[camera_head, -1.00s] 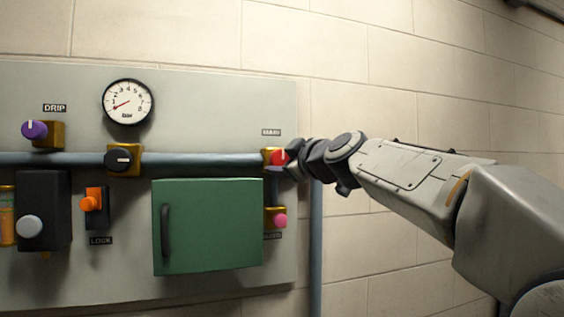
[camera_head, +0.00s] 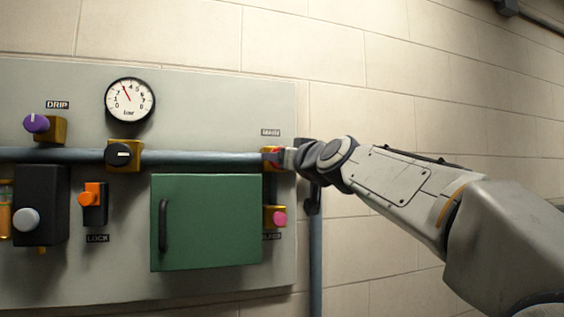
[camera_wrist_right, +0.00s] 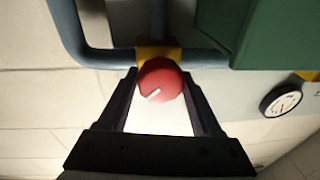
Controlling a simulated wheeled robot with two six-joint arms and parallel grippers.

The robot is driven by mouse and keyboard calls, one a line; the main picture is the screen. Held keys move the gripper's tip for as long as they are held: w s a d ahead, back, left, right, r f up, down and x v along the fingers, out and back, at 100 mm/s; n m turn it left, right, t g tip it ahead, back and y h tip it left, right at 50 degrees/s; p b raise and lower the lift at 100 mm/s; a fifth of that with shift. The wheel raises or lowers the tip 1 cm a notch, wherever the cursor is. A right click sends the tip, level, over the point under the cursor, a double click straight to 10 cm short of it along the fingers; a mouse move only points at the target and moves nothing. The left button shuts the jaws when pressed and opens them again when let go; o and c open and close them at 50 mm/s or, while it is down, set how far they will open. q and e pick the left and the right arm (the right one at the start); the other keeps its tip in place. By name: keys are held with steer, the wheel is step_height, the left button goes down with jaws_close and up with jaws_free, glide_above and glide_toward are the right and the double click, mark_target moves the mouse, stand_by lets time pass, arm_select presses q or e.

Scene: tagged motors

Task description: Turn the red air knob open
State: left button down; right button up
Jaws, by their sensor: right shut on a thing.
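The red air knob (camera_head: 272,155) sits on a brass valve block at the right end of the blue-grey pipe, under a small label. In the right wrist view the red knob (camera_wrist_right: 161,82) is round, with a white mark pointing to lower left. My right gripper (camera_head: 284,157) comes in from the right and is at the knob, covering part of it. In the right wrist view its two fingers (camera_wrist_right: 161,84) stand on either side of the knob, shut on it. The left gripper is in neither view.
A gauge (camera_head: 130,100) hangs above the pipe; its needle points up and left. A green door (camera_head: 207,224) and a pink knob (camera_head: 279,218) are below the red knob. A black knob (camera_head: 121,154), purple knob (camera_head: 37,124) and orange switch (camera_head: 93,197) are to the left.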

steer(key=m+p, duration=0.1)
steer(key=m, duration=0.3)
steer(key=shift+a, duration=0.15)
steer(key=m+t+h+p, duration=0.1)
steer(key=m+p, duration=0.1)
steer(key=m, duration=0.3)
steer(key=shift+m+h+p, duration=0.3)
steer(key=o, duration=1.3)
steer(key=b+v, duration=0.1)
steer(key=v, duration=0.9)
steer(key=shift+s, duration=0.3)
steer(key=shift+f, duration=0.15)
